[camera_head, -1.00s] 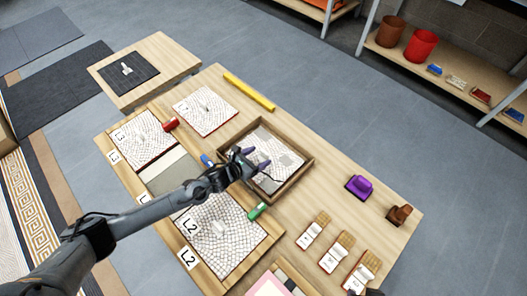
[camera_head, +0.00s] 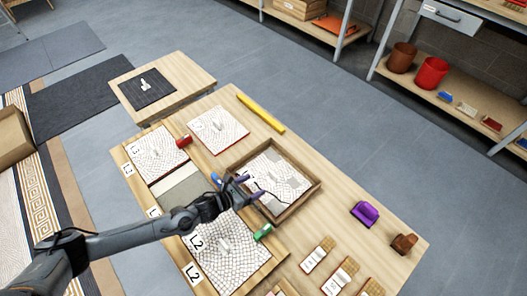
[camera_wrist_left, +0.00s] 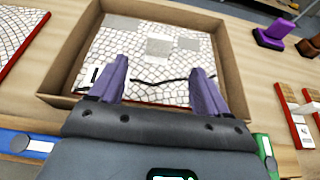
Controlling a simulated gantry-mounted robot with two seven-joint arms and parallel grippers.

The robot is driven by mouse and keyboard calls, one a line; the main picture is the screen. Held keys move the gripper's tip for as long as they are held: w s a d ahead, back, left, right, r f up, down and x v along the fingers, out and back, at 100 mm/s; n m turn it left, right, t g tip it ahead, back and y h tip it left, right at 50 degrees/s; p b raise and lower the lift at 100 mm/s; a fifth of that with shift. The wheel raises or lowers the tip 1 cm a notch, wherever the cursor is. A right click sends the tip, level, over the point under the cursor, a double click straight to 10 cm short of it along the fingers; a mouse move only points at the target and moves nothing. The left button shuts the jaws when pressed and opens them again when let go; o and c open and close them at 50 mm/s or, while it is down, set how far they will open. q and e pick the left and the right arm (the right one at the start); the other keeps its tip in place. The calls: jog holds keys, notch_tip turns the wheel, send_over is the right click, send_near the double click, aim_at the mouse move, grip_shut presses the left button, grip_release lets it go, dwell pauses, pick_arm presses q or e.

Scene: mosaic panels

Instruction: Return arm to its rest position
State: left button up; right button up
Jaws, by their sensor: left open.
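My left gripper (camera_head: 246,190) is at the near-left edge of a wooden tray (camera_head: 303,196). In the left wrist view its two purple fingers (camera_wrist_left: 158,82) are spread apart with nothing between them. A mosaic panel with grey patches lies inside the tray, beyond the fingertips; it also shows in the wrist view (camera_wrist_left: 150,68). My left arm (camera_head: 130,236) reaches in from the lower left, over the panel board. My right gripper is in neither current view.
A green object (camera_head: 263,232) and a red object (camera_head: 184,141) lie on the table near mosaic panels (camera_head: 218,129). A yellow bar (camera_head: 260,113) lies at the back edge. Purple (camera_head: 365,213) and brown (camera_head: 404,243) items stand at right. Grey floor (camera_head: 330,110) behind is clear.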

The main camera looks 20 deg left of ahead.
pick_arm(q)
jog(key=shift+s+d+r+n, duration=0.15)
jog(key=shift+d+r+n, duration=0.05)
jog(key=shift+d+n, duration=0.1)
jog(key=s+d+r+n+g+y+p, duration=0.3)
jog(key=s+d+r+n+p, duration=0.5)
jog(key=n, duration=1)
jog(key=s+a+r+n+g+y+p, duration=0.1)
jog(key=s+a+r+n+g+p, duration=0.2)
jog(key=s+r+n, duration=0.5)
jog(key=s+a+r+n+g+y+p, duration=0.1)
jog(key=s+a+r+n+g+p, duration=0.2)
jog(key=s+n, duration=0.7)
notch_tip(320, 180, up, 39)
jog(key=a+n+p, duration=0.1)
jog(key=n+p, duration=0.1)
jog(key=p, duration=3.4)
jog(key=shift+a+f+p, duration=0.15)
jog(key=shift+f+p, duration=0.05)
jog(key=shift+p, duration=0.1)
jog(key=shift+w, duration=0.1)
